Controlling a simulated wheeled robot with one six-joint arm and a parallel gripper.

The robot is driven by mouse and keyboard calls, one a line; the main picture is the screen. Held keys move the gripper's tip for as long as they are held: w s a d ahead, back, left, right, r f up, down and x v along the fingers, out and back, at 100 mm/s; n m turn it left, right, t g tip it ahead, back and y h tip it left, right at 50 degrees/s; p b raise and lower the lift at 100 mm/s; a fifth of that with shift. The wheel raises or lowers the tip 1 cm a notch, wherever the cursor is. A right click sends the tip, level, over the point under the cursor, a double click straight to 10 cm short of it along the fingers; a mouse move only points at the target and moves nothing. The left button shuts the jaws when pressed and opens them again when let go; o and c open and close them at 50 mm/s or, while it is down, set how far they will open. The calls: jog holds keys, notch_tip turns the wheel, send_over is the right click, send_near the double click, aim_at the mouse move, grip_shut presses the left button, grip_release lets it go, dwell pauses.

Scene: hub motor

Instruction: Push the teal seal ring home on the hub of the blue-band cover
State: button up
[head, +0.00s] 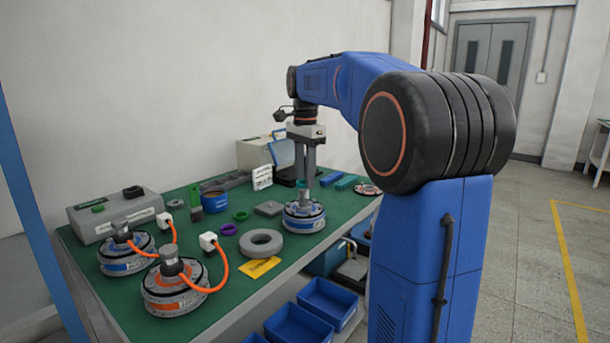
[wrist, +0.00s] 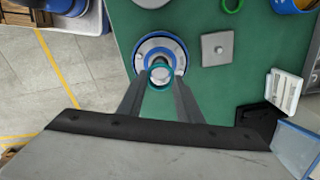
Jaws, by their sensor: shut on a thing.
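The teal seal ring (wrist: 160,76) is between my fingertips in the wrist view. My gripper (wrist: 159,84) is shut on it, one finger on each side, pointing down in the head view (head: 307,186). The blue-band cover (head: 304,222) stands on the green bench under my gripper. Its blue rim also shows in the wrist view (wrist: 143,44), with the grey hub partly behind the ring. The ring overlaps the hub's near side in that view; I cannot tell whether they touch. The ring is not clear in the head view.
A grey ring (head: 261,243), a yellow card (head: 259,268) and a square grey plate (head: 269,209) lie near the cover. Two motors with orange cables, one blue-banded (head: 127,257) and one orange-banded (head: 172,294), stand at left. Blue bins (head: 327,299) are below the bench edge.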

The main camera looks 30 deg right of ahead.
aim_at(305, 194)
jog(key=shift+f, duration=0.15)
jog(key=shift+f, duration=1)
jog(key=shift+f, duration=0.15)
jog(key=shift+f, duration=0.75)
jog(key=shift+f, duration=0.1)
jog(key=shift+f, duration=0.6)
jog(key=shift+f, duration=0.35)
dwell(1.7)
jog(key=o, duration=1.3)
